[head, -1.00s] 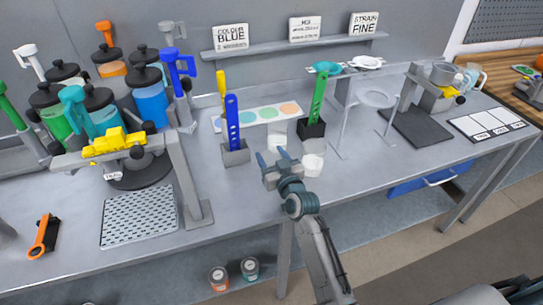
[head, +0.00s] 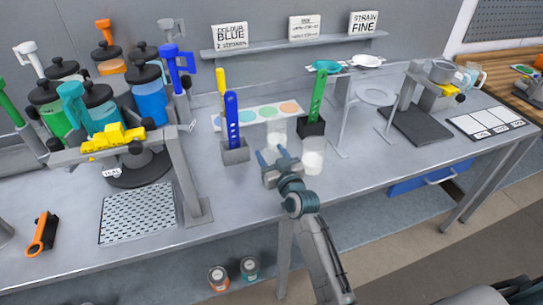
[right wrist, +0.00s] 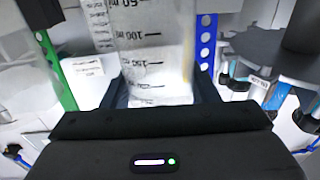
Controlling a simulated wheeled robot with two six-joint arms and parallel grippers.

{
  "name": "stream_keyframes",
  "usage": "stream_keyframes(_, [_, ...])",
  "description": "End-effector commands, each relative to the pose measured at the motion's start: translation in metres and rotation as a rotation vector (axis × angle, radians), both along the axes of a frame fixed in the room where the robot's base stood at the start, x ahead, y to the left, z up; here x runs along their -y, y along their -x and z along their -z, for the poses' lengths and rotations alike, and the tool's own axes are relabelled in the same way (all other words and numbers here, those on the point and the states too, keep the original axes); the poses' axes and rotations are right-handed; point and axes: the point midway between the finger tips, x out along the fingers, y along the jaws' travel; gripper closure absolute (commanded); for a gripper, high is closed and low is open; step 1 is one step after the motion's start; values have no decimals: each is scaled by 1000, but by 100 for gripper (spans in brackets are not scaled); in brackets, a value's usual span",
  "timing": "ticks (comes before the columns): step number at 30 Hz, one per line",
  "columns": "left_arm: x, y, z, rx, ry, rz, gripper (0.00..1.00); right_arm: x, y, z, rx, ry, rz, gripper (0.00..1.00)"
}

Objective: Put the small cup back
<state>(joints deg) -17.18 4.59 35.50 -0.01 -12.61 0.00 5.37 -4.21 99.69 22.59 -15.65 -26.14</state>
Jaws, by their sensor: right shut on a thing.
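My right gripper (head: 273,160) is at the front middle of the workbench. It is shut on a clear graduated cup (right wrist: 152,50), which fills the middle of the right wrist view between the two dark fingers. In the head view this cup (head: 277,130) shows just behind the fingers, partly hidden by them. A second clear cup (head: 313,155) with whitish contents stands on the bench just right of the gripper. Part of a graduated cup (right wrist: 97,22) also shows behind the held one in the right wrist view. My left gripper is not in view.
A blue slotted tool (head: 232,120) stands in a grey block left of the gripper; a green one (head: 318,95) stands in a black block behind. A card with coloured discs (head: 257,115) lies behind. Bench at front right is clear.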

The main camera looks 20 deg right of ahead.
Motion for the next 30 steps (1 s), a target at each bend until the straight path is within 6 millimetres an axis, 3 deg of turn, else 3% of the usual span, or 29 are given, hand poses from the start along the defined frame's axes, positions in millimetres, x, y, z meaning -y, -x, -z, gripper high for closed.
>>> stream_keyframes(1, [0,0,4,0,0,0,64,-1,3,19,-29,-3,-4,84])
stream_keyframes(18, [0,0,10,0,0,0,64,-2,3,26,-33,-6,-5,84])
stream_keyframes(19, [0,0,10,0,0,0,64,-2,3,26,-33,-6,-5,40])
stream_keyframes(22, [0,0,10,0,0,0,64,-2,3,26,-33,-6,-5,21])
stream_keyframes(30, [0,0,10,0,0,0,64,-2,3,26,-33,-7,-5,21])
